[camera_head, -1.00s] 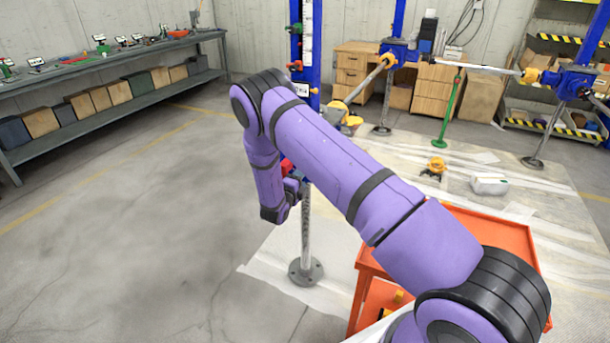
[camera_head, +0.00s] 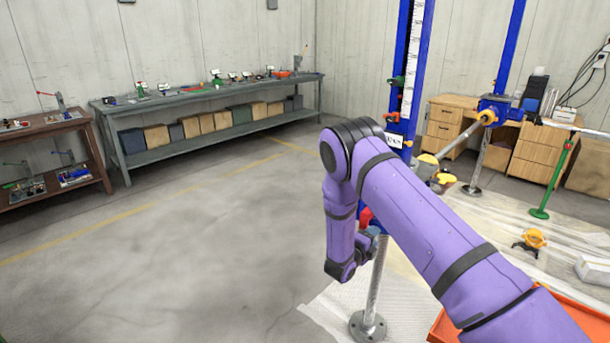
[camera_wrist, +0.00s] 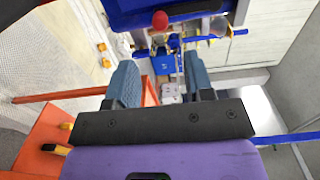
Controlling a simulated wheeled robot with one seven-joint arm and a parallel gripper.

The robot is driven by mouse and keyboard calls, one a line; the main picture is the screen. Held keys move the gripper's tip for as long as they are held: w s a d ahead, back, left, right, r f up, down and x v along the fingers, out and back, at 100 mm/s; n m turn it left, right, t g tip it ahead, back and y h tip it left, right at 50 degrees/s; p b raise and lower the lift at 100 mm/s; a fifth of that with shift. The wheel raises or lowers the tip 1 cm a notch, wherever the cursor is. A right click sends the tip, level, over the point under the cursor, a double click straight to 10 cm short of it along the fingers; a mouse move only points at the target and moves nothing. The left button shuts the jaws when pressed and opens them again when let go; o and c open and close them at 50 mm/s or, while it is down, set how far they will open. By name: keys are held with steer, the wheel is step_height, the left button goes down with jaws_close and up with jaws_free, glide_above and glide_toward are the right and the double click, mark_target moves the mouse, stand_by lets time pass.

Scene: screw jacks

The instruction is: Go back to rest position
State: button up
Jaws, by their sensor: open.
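My gripper (camera_wrist: 162,80) is open in the wrist view, with its two blue-grey fingers apart. A blue part (camera_wrist: 164,64) and a pale rail show in the gap between the fingers, farther off; nothing is clamped. In the head view my purple arm is bent at the elbow and its forearm hangs down in front of the blue jack post (camera_head: 410,70). A red knob (camera_wrist: 160,20) sits on a blue beam above the fingers in the wrist view.
A steel prop with a round foot (camera_head: 367,327) stands close behind my wrist. An orange cart (camera_head: 445,328) is at the lower right; it also shows in the wrist view (camera_wrist: 45,135). A grey workbench (camera_head: 215,98) lines the wall. The floor at left is open.

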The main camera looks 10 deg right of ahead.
steer(key=w+a+r+n+y, duration=0.2)
steer(key=r+n+y, duration=0.15)
steer(key=r, duration=0.55)
steer(key=w+a+r+n+y, duration=0.15)
steer(key=r+y, duration=0.25)
steer(key=r, duration=0.6)
steer(key=s+a+r+n+y, duration=0.1)
steer(key=s+r+n+y, duration=0.25)
steer(key=r, duration=0.35)
steer(key=s+a+r+n+y, duration=0.2)
steer(key=s+r+n, duration=0.25)
steer(key=r, duration=0.25)
steer(key=s+r+n+g+y, duration=0.1)
steer(key=s+r+n, duration=0.35)
steer(key=s, duration=0.45)
steer(key=s+r+n+g+y, duration=0.2)
steer(key=s+r+n, duration=0.3)
steer(key=s, duration=0.5)
steer(key=s+d+n+g+h, duration=0.2)
steer(key=s+n, duration=0.4)
steer(key=s, duration=1.4)
steer(key=shift+s+d+r+g, duration=0.25)
steer(key=shift+d+r+g, duration=0.1)
steer(key=shift+g, duration=0.05)
